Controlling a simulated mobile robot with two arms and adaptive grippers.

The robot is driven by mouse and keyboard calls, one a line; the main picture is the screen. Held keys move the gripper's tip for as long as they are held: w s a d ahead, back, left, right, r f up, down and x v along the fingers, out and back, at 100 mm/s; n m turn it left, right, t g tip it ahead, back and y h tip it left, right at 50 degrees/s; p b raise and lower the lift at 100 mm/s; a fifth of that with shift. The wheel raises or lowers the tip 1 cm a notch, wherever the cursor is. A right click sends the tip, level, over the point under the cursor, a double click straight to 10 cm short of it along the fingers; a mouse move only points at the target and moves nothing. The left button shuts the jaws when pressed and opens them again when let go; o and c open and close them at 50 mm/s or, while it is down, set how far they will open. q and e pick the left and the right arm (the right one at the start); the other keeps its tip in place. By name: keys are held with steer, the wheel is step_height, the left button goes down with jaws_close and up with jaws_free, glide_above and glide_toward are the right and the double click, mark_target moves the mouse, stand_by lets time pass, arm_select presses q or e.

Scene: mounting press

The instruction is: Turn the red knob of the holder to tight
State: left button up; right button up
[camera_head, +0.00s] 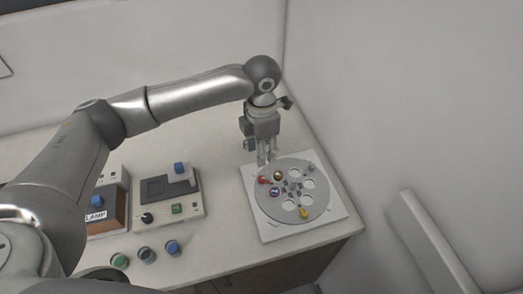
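The holder is a round grey disc (318,206) with several round holes, lying on a white square plate (270,230) at the right of the counter. The small red knob (264,180) is at the disc's left edge. My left gripper (267,160) points down at the back left edge of the plate, just behind the red knob. It appears apart from the knob, though its height above the plate is hard to judge. Its fingers look close together; whether they are open or shut is unclear. My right gripper is not in view.
On the disc are a yellow knob (305,213), a gold ball (278,175) and a purple-and-white piece (274,192). A control box (190,208) and a lamp box (106,222) stand left. Loose round buttons (147,254) lie in front. Walls close the back and right.

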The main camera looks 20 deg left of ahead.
mark_target(261, 178)
arm_select(q)
step_height(261, 178, down, 12)
steer(key=m+b, duration=0.2)
steer(key=m, duration=1.6)
steer(key=m+b, duration=0.2)
steer(key=m, duration=1.5)
steer(key=shift+f+m, duration=0.2)
steer(key=shift+m, duration=0.2)
